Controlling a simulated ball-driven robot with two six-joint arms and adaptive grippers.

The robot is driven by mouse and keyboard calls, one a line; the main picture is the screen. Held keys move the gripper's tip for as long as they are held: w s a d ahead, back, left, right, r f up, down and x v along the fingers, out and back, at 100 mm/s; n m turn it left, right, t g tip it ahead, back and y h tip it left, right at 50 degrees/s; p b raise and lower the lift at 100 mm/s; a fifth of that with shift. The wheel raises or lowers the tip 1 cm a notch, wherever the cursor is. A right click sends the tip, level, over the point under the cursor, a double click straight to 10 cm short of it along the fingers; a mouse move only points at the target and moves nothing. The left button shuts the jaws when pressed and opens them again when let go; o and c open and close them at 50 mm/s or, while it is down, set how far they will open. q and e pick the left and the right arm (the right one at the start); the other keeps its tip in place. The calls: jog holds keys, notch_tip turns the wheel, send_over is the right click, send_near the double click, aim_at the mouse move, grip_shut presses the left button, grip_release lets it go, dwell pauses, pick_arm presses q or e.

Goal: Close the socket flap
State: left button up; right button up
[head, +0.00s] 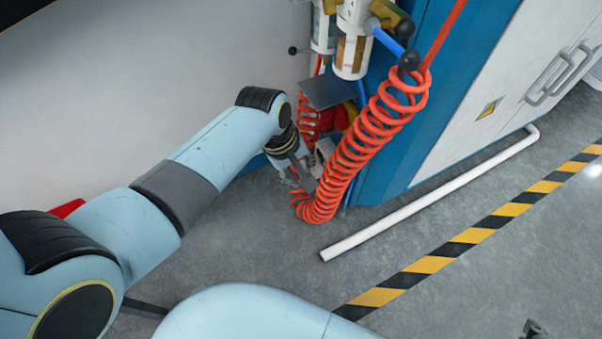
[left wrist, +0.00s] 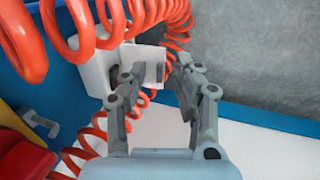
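The white socket (left wrist: 97,72) is on the blue cabinet side, partly hidden behind the orange coiled hose. Its pale flap (left wrist: 150,54) appears to stand out from it, open. In the head view the socket (head: 325,150) is small and mostly covered by the hose and my gripper. My left gripper (left wrist: 163,66) is open, its two fingers apart. In the left wrist view the fingertips overlap the flap's outer part; I cannot tell whether they touch it. The left gripper (head: 304,176) is low beside the hose in the head view. A small part of what looks like my right gripper (head: 534,329) shows at the bottom edge.
The orange coiled hose (head: 345,165) hangs close to the left gripper. Red and yellow parts (left wrist: 22,150) are nearby. A white pipe (head: 430,198) lies along the floor by the cabinet (head: 480,95).

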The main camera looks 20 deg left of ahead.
pick_arm(q)
jog(key=shift+w+d+f, duration=0.1)
jog(key=shift+f, duration=0.45)
jog(key=shift+c, duration=0.3)
grip_shut()
